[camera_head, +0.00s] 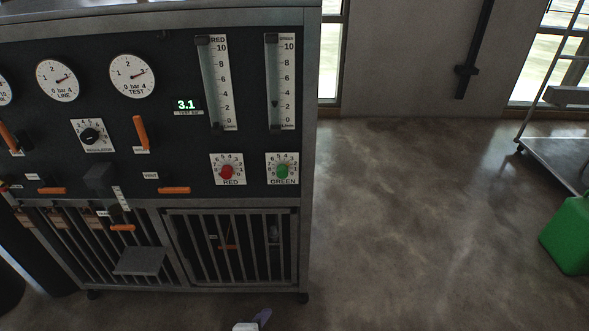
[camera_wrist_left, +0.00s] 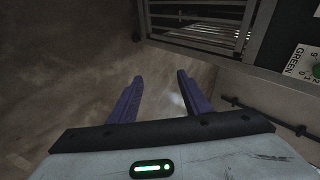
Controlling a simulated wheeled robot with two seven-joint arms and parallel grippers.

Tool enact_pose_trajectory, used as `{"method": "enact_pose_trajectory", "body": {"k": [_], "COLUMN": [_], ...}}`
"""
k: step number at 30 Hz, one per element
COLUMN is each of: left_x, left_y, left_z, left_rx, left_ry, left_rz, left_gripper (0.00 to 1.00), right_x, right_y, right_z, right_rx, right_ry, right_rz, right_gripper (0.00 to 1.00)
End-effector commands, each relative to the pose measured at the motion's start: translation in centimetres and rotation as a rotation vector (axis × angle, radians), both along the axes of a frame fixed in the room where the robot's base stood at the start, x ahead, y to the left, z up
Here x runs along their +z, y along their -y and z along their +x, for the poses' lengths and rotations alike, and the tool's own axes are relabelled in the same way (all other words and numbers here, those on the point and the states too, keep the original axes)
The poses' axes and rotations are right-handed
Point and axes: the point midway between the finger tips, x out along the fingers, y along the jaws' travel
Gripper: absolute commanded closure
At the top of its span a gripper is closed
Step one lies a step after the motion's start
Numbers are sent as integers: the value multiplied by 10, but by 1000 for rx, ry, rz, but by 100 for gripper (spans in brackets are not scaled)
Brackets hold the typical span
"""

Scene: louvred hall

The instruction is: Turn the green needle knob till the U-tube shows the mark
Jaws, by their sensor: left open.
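The green needle knob (camera_head: 283,171) sits on a white numbered dial marked GREEN, low at the right end of the dark panel. It shows at the right edge of the left wrist view (camera_wrist_left: 316,71), partly cut off. No U-tube can be made out for certain. My left gripper (camera_wrist_left: 160,77) is open and empty, its purple fingers apart from the knob. A white and purple gripper part shows at the bottom edge of the head view, below the panel. My right gripper cannot be identified.
A red knob (camera_head: 227,172) is left of the green one. The panel also has a regulator knob (camera_head: 91,136), orange levers (camera_head: 141,131), dials and a readout (camera_head: 187,105) showing 3.1. The barred cabinet (camera_head: 230,250) is below. Open floor (camera_head: 400,220) lies right.

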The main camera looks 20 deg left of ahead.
Motion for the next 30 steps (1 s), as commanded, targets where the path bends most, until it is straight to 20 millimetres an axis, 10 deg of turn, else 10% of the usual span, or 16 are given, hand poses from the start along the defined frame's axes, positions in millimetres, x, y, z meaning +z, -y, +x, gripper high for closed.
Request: {"method": "enact_pose_trajectory", "body": {"k": [3,9,16,30], "left_x": [53,150,211,213], "left_y": [-11,-21,-20,-33], "left_z": [93,185,223,271], "left_rx": [-288,-484,-509,-505], "left_ry": [126,231,254,254], "left_rz": [595,1351,1744,1781], "left_gripper": [56,56,56,56], "right_x": [14,21,22,-10], "right_y": [-1,-1,-1,0], "right_z": [5,5,4,1], "right_rx": [-1,-1,-1,-1], "right_ry": [11,12,9,2], "right_rz": [2,2,2,1], "right_gripper": [100,100,100,100]}}
